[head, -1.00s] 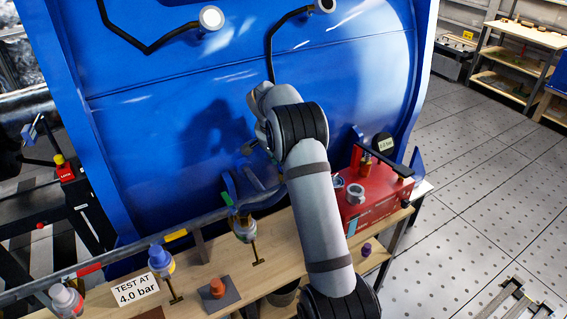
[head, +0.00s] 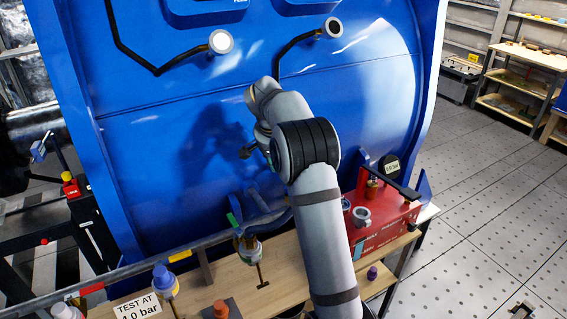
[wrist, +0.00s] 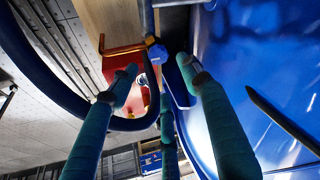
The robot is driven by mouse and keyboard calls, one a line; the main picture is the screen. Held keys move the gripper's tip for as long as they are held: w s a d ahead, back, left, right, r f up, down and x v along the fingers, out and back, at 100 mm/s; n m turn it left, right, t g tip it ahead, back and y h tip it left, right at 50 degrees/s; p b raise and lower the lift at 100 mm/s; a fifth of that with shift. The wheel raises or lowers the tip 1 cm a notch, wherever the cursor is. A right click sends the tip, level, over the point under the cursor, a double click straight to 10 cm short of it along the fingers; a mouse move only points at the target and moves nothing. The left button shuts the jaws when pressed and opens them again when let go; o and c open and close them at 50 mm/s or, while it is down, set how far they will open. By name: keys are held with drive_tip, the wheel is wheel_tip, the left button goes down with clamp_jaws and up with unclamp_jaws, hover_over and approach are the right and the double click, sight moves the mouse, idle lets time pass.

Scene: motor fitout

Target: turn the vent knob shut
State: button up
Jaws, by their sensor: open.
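My gripper (wrist: 160,88) is open in the wrist view, its teal fingers spread with nothing between them. In the head view it is mostly hidden behind my forearm, close to the blue casing. I cannot tell for certain which part is the vent knob. A small blue knob-like part (wrist: 155,48) shows beyond the fingertips in the wrist view, apart from them.
The blue casing (head: 150,140) fills the space behind my arm. A valve with a green handle (head: 233,220) stands on the pipe along the wooden bench (head: 235,280). A gauge (head: 390,166) reads 0.0 bar. A sign (head: 140,307) says TEST AT 4.0 bar. Open floor lies right.

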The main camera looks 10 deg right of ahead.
drive_tip(key=v, duration=0.3)
drive_tip(key=shift+r, duration=0.2)
drive_tip(key=shift+f, duration=0.1)
